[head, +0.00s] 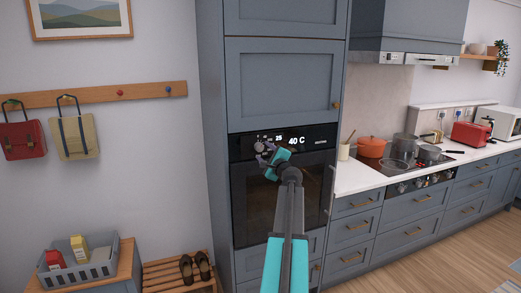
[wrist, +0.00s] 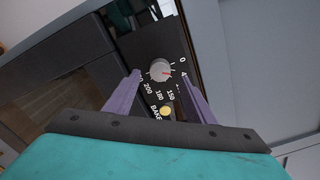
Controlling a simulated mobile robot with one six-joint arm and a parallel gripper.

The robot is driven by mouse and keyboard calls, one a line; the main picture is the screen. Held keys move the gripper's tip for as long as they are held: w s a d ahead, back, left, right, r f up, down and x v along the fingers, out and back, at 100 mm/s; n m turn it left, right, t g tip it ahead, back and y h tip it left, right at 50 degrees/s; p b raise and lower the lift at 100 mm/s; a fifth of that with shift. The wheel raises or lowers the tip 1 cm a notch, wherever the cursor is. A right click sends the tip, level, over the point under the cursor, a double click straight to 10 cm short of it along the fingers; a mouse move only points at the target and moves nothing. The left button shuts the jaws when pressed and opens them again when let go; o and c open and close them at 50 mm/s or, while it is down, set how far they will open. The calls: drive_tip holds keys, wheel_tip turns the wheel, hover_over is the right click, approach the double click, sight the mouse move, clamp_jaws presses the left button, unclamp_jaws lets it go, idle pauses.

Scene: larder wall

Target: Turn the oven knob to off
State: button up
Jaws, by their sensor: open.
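The oven (head: 283,195) is built into a tall blue-grey cabinet, with a black control panel reading "40 C". My gripper (head: 264,153) is at the panel's left part. Its purple fingers are open, one on each side of the knob in the wrist view (wrist: 161,77). I cannot tell whether they reach around it or stop short.
A yellow round light or button (wrist: 166,111) sits near the word "BAKE". A counter (head: 365,180) with a hob and pots is to the right. A bench (head: 120,270) with a grey crate and a slatted rack with shoes stand at lower left.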

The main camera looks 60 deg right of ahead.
sight(260, 148)
drive_tip(key=shift+p+x, duration=0.6)
drive_tip(key=shift+x, duration=1.6)
drive_tip(key=shift+c, duration=0.5)
